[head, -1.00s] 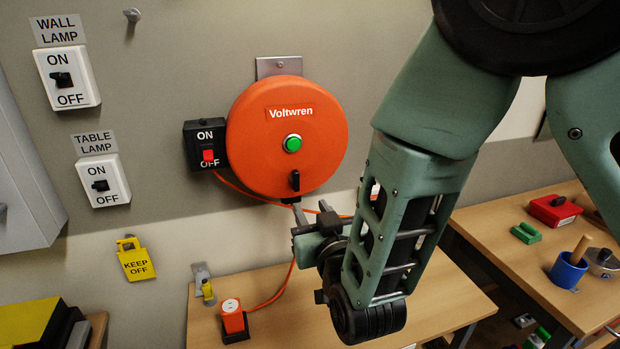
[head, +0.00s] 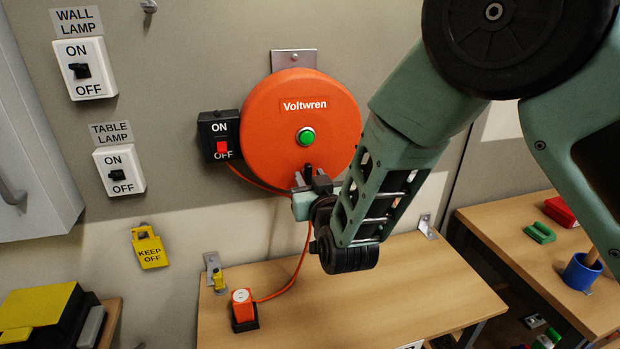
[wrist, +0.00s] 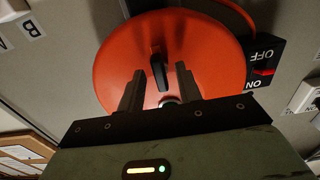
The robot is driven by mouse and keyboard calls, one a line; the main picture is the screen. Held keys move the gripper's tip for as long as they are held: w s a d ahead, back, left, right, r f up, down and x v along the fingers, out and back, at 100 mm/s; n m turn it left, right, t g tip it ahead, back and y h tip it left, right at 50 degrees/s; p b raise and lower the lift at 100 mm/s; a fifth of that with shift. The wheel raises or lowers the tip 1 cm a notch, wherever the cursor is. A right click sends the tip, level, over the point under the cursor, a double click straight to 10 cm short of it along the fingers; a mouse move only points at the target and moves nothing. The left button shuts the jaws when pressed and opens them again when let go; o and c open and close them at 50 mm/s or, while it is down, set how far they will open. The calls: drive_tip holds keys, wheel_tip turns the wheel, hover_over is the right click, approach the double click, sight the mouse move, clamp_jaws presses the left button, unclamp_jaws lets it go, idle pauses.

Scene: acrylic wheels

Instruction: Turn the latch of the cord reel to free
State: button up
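The orange cord reel (head: 268,130), marked Voltwren, hangs on the wall with a green button (head: 306,137) at its centre. Its latch (head: 309,168) is a small black lever low on the reel's face, below the button. In the wrist view the reel (wrist: 115,60) appears upside down, and the latch (wrist: 158,70) stands between my finger tips. My gripper (head: 310,179) is at the reel's lower edge, open, with one finger on each side of the latch. Gaps show on both sides of the latch in the wrist view (wrist: 160,78). I see no grip on it.
A black ON/OFF switch box (head: 208,128) with a red rocker sits close left of the reel. An orange cord (head: 300,262) runs down to an orange socket (head: 242,308) on the wooden table (head: 400,285). Lamp switches (head: 85,70) and a yellow KEEP OFF tag (head: 150,248) are further left.

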clamp_jaws()
drive_tip(key=shift+n, duration=2.3)
drive_tip(key=shift+r+n+p, duration=0.1)
drive_tip(key=shift+n+p, duration=0.35)
drive_tip(key=shift+n, duration=1.85)
